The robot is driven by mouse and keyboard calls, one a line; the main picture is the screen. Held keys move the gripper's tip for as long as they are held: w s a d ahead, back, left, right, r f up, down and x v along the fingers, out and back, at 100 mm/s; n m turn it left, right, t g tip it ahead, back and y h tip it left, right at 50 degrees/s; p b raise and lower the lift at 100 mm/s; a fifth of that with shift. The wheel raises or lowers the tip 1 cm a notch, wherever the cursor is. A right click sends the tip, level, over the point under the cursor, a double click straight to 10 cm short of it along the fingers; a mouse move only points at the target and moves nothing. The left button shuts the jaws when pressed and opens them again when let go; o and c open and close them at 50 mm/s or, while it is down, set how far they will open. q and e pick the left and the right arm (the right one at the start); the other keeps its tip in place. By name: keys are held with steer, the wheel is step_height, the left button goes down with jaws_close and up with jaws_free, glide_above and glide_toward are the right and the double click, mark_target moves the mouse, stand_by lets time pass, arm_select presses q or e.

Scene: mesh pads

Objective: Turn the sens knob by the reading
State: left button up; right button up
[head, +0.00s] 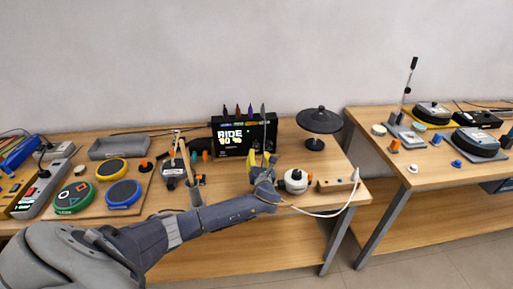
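A black module (231,153) with a lit screen stands on the wooden table against the wall, and its screen reads "RIDE" and "90 %". A label naming the sens knob is too small to make out. My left gripper (261,158) has yellow fingertips that stand apart in front of the module's right part, with nothing seen between them. The gripper hides part of the module's lower right. I cannot tell if it touches the module. My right gripper is not in view.
Round pads in yellow (112,169), green (75,197) and blue (123,193) lie at the left. A black cymbal-like disc (320,119) on a stand and a white round device (296,181) with a cable are at the right. A second table (433,177) stands further right.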

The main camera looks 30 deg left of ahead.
mark_target(257, 147)
arm_select(q)
steer(key=shift+x, duration=3.25)
steer(key=shift+c, duration=0.3)
jaws_close()
